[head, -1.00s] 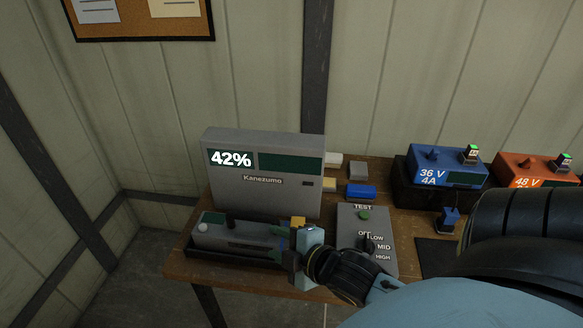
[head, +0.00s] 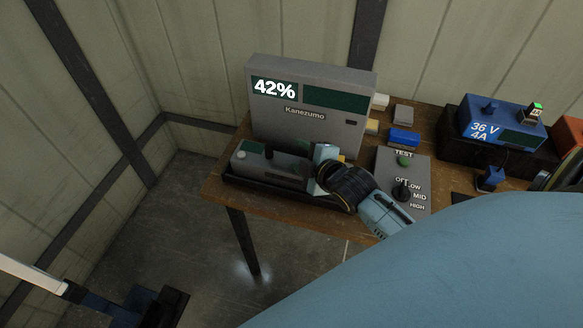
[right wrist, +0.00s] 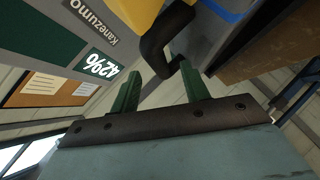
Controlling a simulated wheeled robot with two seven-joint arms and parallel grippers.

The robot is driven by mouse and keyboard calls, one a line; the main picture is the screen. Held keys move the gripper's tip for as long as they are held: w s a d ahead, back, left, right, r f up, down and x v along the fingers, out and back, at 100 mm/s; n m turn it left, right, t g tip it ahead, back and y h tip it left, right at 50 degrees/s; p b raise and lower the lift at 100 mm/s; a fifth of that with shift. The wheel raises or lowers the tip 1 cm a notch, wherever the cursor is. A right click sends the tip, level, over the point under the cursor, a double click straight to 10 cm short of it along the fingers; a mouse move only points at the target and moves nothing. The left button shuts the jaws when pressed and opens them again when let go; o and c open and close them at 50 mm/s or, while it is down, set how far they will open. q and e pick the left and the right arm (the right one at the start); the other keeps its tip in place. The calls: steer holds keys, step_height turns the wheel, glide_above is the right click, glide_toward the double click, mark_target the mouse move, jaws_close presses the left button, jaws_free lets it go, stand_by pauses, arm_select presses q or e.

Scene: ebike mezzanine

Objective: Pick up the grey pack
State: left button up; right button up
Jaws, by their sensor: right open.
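The grey pack (head: 275,170) is a long grey body lying in a low black tray (head: 258,188) on the wooden table, in front of the tester. My right gripper (head: 318,160) is at the pack's right end in the head view and hides part of it. In the right wrist view the gripper's two green fingers (right wrist: 160,85) are apart. A black curved part (right wrist: 160,45) shows just beyond and between them, with a yellow part (right wrist: 137,12) beside it. I cannot tell whether the fingers touch anything.
The grey Kanezumo tester (head: 340,125) reading 42% stands behind the pack. A control box (head: 418,180) with a green button and knob is to the right, near my wrist. A blue block (head: 403,138) and a blue charger (head: 490,122) stand farther right.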

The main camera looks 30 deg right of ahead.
mark_target(295, 152)
steer(key=x, duration=0.3)
steer(key=shift+w, duration=0.15)
jaws_close()
stand_by(1.2)
